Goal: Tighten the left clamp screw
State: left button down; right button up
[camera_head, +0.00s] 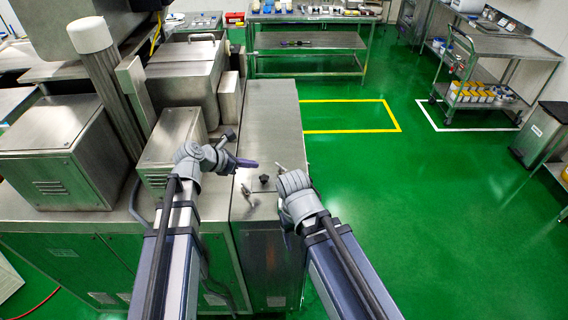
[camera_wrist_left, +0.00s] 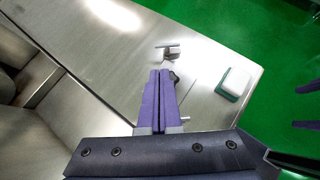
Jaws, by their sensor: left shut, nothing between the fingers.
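On the steel top of the machine, near its front right edge, I see a black knob (camera_head: 264,178) and a small metal handle (camera_head: 246,189). I cannot tell for sure which part is the left clamp screw. My left gripper (camera_head: 248,163) has its purple fingers shut and empty, just above and left of the knob in the head view. In the left wrist view the shut fingers (camera_wrist_left: 160,75) point at a small metal T-shaped piece (camera_wrist_left: 172,51) and partly hide the black knob (camera_wrist_left: 175,78). My right arm's wrist (camera_head: 296,190) is beside the right edge; its fingers are mostly hidden.
A white and green block (camera_wrist_left: 236,83) lies near the edge in the left wrist view. Steel housings (camera_head: 185,80) stand at the left. A steel table (camera_head: 308,42) stands behind, a cart (camera_head: 495,45) at the right. The green floor between is open.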

aim_at(281, 169)
pick_arm(q)
jog(key=shift+w+f+b, duration=0.15)
jog(key=shift+f+b, duration=0.25)
jog(key=shift+b, duration=0.05)
jog(key=b+x, duration=0.5)
jog(key=x, duration=0.3)
jog(key=shift+w+d+f, duration=0.3)
jog(key=shift+d, duration=0.1)
jog(key=shift+w+m, duration=0.1)
jog(key=shift+m, duration=0.2)
jog(key=shift+a+g, duration=0.15)
jog(key=shift+g, duration=0.15)
jog(key=shift+w, duration=0.1)
jog(key=shift+m, duration=0.3)
